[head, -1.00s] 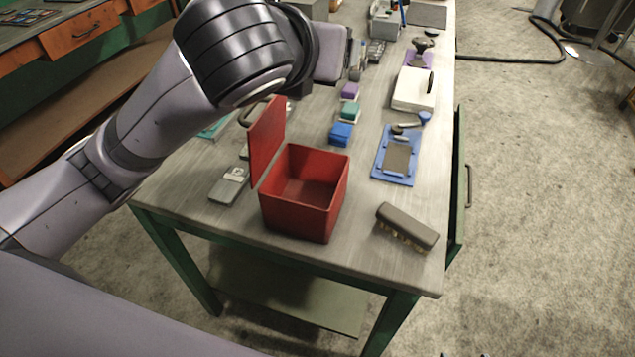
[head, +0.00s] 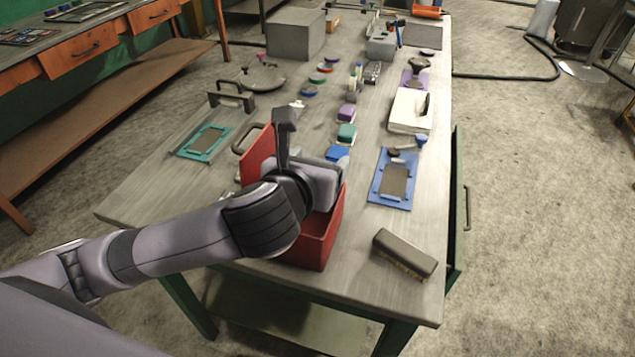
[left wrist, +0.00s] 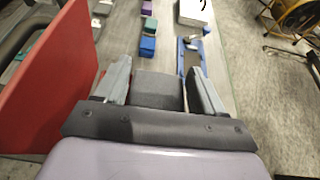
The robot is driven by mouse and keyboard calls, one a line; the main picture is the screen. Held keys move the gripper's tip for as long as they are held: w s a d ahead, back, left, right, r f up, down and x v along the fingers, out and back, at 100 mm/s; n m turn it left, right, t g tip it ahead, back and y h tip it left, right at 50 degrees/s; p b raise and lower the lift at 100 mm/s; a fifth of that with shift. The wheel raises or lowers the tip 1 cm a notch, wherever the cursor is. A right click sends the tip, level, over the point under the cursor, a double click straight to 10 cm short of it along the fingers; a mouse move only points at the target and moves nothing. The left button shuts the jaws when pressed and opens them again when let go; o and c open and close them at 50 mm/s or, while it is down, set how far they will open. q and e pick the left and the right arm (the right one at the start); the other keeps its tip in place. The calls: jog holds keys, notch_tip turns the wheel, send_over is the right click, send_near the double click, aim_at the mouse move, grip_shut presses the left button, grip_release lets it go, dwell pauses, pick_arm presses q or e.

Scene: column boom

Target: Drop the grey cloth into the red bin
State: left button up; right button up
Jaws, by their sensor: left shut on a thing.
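The red bin (head: 318,243) stands on the near part of the bench with its red lid (head: 257,150) raised on the left. My left gripper (head: 318,172) is over the bin and hides much of its opening. In the left wrist view, its two fingers (left wrist: 160,75) are shut on the grey cloth (left wrist: 158,90), a dark grey piece between them. The bin's red lid (left wrist: 45,85) rises close on the left there. The cloth is hidden behind the gripper in the head view. My right gripper is not in view.
A brush (head: 404,255) and a blue tray (head: 378,196) lie to the right of the bin. Blue, green (head: 347,133) and purple blocks stand behind it.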

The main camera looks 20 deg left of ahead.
pick_arm(q)
jog(key=shift+f, duration=2.35)
jog(key=shift+f, duration=0.15)
jog(key=shift+f, duration=0.45)
jog(key=o, duration=1)
